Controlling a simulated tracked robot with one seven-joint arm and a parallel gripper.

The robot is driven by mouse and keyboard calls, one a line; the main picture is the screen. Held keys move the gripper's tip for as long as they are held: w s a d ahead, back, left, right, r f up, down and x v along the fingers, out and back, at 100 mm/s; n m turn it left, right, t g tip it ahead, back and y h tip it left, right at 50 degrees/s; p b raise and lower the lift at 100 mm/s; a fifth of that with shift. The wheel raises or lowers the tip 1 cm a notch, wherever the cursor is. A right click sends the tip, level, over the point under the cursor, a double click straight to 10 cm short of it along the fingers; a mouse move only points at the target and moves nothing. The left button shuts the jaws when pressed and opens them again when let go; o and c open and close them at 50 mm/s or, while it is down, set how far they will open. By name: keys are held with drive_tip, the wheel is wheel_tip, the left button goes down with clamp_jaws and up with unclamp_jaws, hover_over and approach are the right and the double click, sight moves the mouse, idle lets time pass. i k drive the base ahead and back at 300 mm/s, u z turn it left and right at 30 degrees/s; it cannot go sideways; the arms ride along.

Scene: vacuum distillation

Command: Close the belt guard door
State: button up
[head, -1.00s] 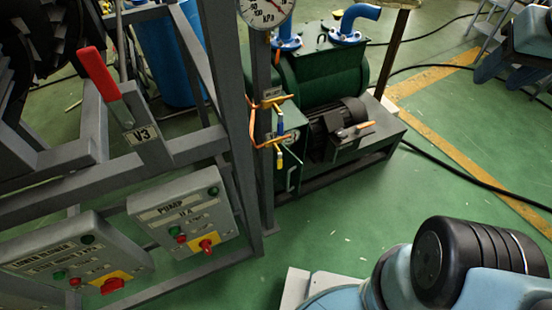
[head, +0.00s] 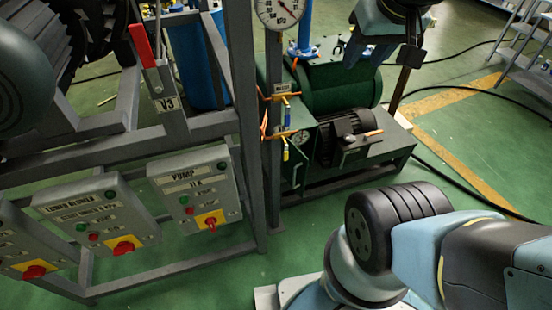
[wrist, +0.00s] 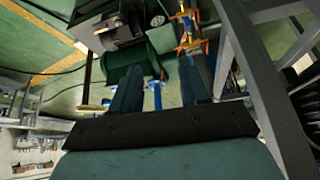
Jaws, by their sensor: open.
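The belt guard door seems to be the small dark green panel (head: 303,168) with a pale upright handle, at the left end of the green pump unit (head: 340,90). It appears to stand out from the unit beside the motor, but its hinge side and exact angle are hard to make out. A greenish panel (wrist: 162,38) at the top of the wrist view may be the same door.
Orange-handled valves and pipes (head: 283,97) stand just left of the panel, beside a grey frame post (head: 247,120). The pump's motor (head: 345,135) is to the right. A thin dark post (head: 401,88) rises behind it.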

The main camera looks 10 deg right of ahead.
sight(295, 169)
drive_tip(key=u, duration=0.7)
drive_tip(key=k, duration=1)
drive_tip(key=z, duration=0.4)
